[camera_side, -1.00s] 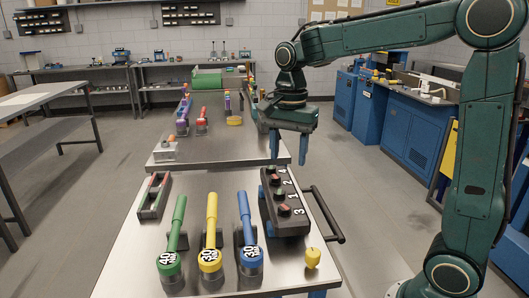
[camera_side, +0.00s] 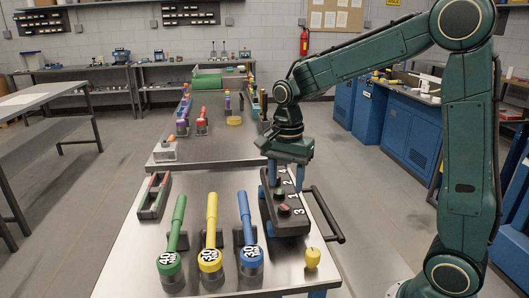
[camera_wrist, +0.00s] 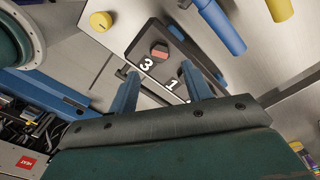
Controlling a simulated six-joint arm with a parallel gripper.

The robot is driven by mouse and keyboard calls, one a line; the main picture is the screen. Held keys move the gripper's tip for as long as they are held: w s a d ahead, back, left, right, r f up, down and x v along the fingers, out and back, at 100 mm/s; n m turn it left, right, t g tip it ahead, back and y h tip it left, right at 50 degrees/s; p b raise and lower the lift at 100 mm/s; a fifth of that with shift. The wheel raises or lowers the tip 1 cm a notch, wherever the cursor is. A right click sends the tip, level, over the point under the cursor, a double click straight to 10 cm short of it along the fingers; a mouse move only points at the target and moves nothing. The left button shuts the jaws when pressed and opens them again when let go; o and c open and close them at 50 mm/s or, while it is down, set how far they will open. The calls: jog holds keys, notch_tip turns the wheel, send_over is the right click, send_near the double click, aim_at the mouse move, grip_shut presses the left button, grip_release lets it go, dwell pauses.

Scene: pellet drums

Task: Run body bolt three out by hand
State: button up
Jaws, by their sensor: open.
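A dark bolt block (camera_side: 287,228) with white numbers stands on the near steel bench, right of the wrenches. Bolt three (camera_side: 284,209) is a dark round head with a red mark at the block's near end; it also shows in the wrist view (camera_wrist: 159,50) beside the white 3. My gripper (camera_side: 286,180) is pointing down, open and empty, low over the farther part of the block. In the wrist view its two blue fingers (camera_wrist: 160,70) are apart, near the number 1, not around bolt three. Other bolts are partly hidden by the fingers.
Green (camera_side: 178,222), yellow (camera_side: 211,222) and blue (camera_side: 245,215) torque wrenches stand left of the block. A yellow knob (camera_side: 312,258) is at the near right corner. A black handle bar (camera_side: 322,214) runs along the right edge.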

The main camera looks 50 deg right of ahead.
aim_at(285, 207)
jog(key=shift+f, duration=3.4)
jog(key=shift+c, duration=0.2)
jog(key=c, duration=1)
